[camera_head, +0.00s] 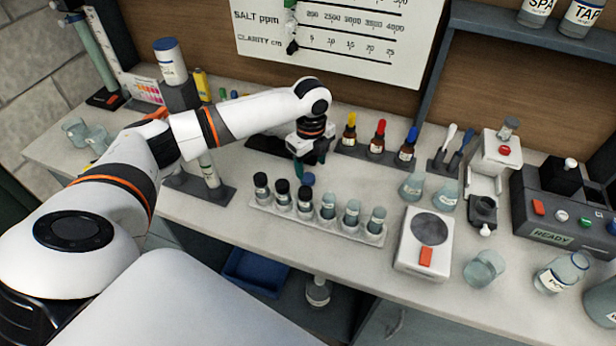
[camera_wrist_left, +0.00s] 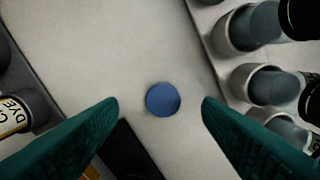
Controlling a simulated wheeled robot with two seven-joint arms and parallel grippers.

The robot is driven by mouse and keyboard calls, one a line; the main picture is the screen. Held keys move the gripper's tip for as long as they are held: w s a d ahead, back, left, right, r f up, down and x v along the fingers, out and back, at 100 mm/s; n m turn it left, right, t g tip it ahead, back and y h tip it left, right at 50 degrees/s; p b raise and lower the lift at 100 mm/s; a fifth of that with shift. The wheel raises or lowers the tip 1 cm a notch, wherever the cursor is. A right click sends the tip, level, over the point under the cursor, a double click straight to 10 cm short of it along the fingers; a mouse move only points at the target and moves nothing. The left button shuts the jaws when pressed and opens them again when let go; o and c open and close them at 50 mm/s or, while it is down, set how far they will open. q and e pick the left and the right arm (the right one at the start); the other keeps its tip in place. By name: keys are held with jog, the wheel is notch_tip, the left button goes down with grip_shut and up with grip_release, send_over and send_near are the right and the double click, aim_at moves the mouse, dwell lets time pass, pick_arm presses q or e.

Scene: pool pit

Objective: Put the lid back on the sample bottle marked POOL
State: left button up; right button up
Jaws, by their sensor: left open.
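The blue lid (camera_head: 308,179) lies flat on the pale bench top, behind the vial rack. In the left wrist view, the round lid (camera_wrist_left: 163,99) sits between the fingertips, with clear space on both sides. My left gripper (camera_head: 304,164) is open and empty above it, pointing down, with teal fingers. The sample bottle (camera_head: 560,275), whose partly readable label seems to say POOL, stands at the right of the bench with no lid seen on its mouth. My right gripper is out of view.
The vial rack (camera_head: 259,204), holding dark-capped and open vials, stands in front of the gripper. Dropper bottles (camera_head: 377,141) are to its right. A scale (camera_head: 407,265), a glass beaker (camera_head: 484,268) and a dark READY device (camera_head: 531,219) lie toward the POOL bottle.

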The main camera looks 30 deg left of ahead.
aim_at(308, 178)
pick_arm(q)
jog(key=shift+s+a+f+p, duration=0.1)
jog(key=shift+f+p, duration=0.2)
jog(key=shift+f, duration=0.8)
jog(key=shift+s+a+f+p, duration=0.1)
jog(key=shift+f+p, duration=0.15)
jog(key=shift+f, duration=0.85)
jog(key=c, duration=1)
